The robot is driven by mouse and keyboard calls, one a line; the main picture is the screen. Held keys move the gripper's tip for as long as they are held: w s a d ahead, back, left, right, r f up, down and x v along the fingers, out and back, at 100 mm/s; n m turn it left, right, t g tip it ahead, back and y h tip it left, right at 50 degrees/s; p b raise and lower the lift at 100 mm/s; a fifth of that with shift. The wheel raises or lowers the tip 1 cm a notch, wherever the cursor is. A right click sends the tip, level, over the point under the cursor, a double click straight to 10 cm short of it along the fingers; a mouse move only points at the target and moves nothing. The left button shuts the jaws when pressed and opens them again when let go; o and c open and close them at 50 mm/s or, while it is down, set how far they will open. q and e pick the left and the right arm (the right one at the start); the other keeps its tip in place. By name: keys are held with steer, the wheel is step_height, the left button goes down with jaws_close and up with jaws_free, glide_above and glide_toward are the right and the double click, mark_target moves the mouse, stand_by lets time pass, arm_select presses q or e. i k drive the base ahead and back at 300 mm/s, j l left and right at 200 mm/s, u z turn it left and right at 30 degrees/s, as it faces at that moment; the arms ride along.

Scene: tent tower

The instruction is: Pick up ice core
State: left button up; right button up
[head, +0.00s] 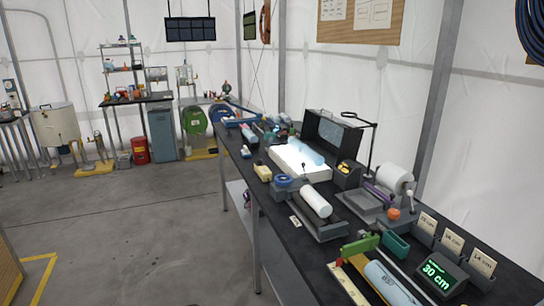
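Several cylinders that could be an ice core lie along the long black bench. A pale blue-grey cylinder (388,281) lies at the near end by a yellow strip and a green clamp-like part (361,244). A white cylinder (316,201) lies in a dark cradle (330,230) at mid bench. A pale blue cylinder (305,153) lies on a brightly lit white panel (290,166). A bluish cylinder (249,133) lies farther back. I cannot tell which one the task means. Neither of my grippers is in view.
The black bench (278,218) is crowded. A display reading 30 cm (440,273), card holders (456,246), a white roll (394,179) and a dark open case (333,134) line its right side. Open grey floor (130,225) lies left of the bench.

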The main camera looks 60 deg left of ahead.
mark_target(294, 141)
steer(key=u, duration=1.2)
steer(key=z, duration=2.4)
steer(key=u, duration=2.9)
steer(key=i+j+u, duration=0.75)
steer(key=i+u, duration=0.15)
steer(key=i+j+u, duration=0.1)
steer(key=i+u, duration=0.35)
steer(key=i, duration=0.1)
